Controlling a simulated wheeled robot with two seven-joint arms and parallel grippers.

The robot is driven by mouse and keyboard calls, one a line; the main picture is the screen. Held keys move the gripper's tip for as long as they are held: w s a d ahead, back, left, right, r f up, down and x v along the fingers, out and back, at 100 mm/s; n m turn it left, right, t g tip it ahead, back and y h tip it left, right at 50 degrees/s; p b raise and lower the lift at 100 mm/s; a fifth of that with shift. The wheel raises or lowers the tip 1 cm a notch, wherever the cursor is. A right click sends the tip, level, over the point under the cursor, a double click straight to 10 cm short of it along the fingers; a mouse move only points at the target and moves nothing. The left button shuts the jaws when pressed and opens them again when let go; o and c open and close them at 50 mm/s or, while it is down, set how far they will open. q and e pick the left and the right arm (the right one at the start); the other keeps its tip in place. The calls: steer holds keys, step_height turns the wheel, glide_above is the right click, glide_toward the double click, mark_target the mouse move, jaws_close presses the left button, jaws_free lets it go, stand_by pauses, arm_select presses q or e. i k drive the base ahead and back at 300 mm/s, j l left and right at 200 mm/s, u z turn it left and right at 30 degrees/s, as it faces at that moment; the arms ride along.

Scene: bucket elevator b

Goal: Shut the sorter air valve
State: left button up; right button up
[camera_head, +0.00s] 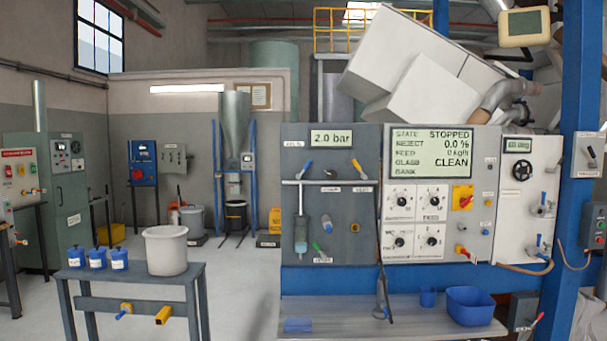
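I cannot tell for sure which handle is the sorter air valve, as the small labels are unreadable. The dark grey panel (345,215) has a pressure display (332,139) reading 2.0 bar. Below it are a tilted blue lever (305,167) and a tilted orange lever (357,166). A green lever (317,247) sits lower down. Blue-handled valves (542,207) (541,250) are on the white panel at right. Neither of my grippers is in view.
The main screen (431,153) reads STOPPED, reject 0.0 %, CLEAN. Several dials and a red-yellow switch (462,197) are below it. A shelf (400,316) with a blue bin (470,306) juts out below. A table (130,281) with a white bucket (166,251) stands left; open floor lies between.

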mark_target(298, 176)
steer(key=i+l, duration=0.2)
steer(key=i, duration=0.3)
steer(key=i+l, duration=0.25)
steer(key=i, duration=0.3)
steer(key=i+l, duration=0.2)
steer(key=i, duration=0.3)
steer(key=i+l, duration=0.2)
steer(key=i, duration=0.35)
steer(key=i+l, duration=0.25)
steer(key=i, duration=0.25)
steer(key=j+u, duration=0.05)
